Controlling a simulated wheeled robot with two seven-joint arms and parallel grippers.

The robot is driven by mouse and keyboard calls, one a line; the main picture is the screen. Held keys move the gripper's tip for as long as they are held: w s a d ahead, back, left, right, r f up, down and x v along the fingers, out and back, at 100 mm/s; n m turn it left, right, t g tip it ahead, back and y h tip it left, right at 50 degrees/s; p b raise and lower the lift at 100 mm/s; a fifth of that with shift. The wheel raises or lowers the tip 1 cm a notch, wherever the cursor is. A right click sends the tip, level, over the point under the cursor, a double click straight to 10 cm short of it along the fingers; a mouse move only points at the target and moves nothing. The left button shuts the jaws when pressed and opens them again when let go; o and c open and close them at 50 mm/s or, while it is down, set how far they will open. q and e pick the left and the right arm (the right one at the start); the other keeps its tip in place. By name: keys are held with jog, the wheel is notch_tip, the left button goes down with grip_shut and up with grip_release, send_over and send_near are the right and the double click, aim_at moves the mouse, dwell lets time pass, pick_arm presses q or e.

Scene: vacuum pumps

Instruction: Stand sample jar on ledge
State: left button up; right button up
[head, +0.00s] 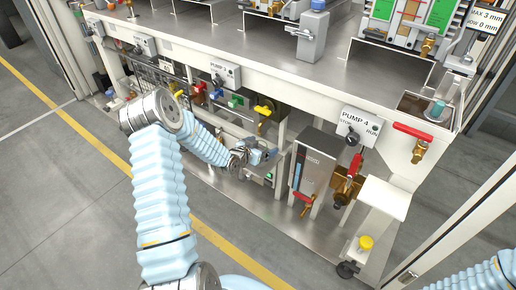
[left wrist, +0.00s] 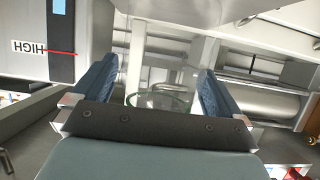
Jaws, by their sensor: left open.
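A clear glass rim, seemingly the sample jar (left wrist: 158,101), shows between the fingers in the left wrist view. Its lower part is hidden behind my dark gripper body. My left gripper (head: 268,156) is open, in front of the lower bay of the bench; its two blue fingers (left wrist: 157,88) stand on either side of the rim, with gaps visible. I cannot make the jar out in the head view. A small white ledge (head: 384,197) juts out below the Pump 4 panel. My right gripper is out of view; only its sleeve shows at bottom right.
A grey cabinet (head: 313,168) stands right of my left gripper, with a red-handled brass valve (head: 307,200) on its front. A larger brass valve (head: 347,185) sits beside the ledge. A yellow knob (head: 365,243) is below it. The grey floor in front is clear.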

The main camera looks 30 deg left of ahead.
pick_arm(q)
jog(key=v, duration=1.3)
jog(key=shift+s, duration=0.4)
jog(key=shift+r, duration=0.15)
grip_shut()
dwell(0.7)
